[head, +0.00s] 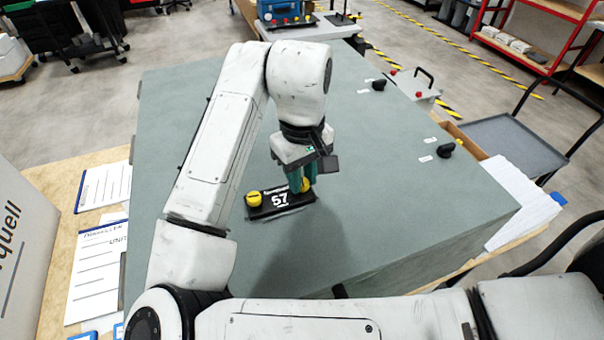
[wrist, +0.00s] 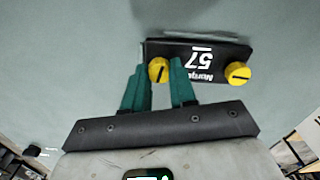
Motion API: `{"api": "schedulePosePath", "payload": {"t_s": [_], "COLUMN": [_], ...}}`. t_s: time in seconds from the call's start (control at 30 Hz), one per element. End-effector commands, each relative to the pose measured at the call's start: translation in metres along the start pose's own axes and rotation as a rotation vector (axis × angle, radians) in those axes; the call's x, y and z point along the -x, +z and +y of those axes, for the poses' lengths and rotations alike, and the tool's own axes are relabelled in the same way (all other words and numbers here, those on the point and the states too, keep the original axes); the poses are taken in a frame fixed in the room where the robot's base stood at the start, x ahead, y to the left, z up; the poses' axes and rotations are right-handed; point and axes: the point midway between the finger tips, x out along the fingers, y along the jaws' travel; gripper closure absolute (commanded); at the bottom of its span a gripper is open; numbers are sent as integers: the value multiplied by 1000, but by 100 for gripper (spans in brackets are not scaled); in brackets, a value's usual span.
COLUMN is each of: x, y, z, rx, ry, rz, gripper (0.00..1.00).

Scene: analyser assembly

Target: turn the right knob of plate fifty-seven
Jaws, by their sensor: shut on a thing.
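Plate fifty-seven is a black plate (head: 281,202) with white "57" lettering, lying on the grey-green top of a large box. It also shows upside down in the wrist view (wrist: 205,48). Its left knob (head: 254,198) is yellow and free; it is at the right in the wrist view (wrist: 237,72). Its right knob (wrist: 158,69) is yellow with a dark line across it. My gripper (head: 303,186) is over the right end of the plate, its teal fingers shut on the right knob, one on each side. The fingers hide part of this knob in the head view.
The grey-green top (head: 390,200) is mostly clear around the plate. Black knobs (head: 446,149) with white labels stand near its right edge. Papers (head: 98,262) lie on a wooden table at the left. A cart (head: 510,140) stands beyond the right side.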

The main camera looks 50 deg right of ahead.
Motion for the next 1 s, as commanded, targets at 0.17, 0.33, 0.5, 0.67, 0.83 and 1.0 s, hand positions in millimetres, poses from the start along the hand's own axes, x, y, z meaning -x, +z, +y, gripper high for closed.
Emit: {"api": "schedulePosePath", "payload": {"t_s": [0.17,0.33,0.5,0.67,0.83,1.0], "x": [2,2,2,2,1,1], "y": [0,0,0,0,0,0], "z": [0,0,0,0,0,0], "rx": [-165,-327,-488,-640,-801,-963], "ry": [0,0,0,-1,-1,-1], "rz": [2,3,3,3,3,2], "gripper": [100,100,100,100,100,100]}}
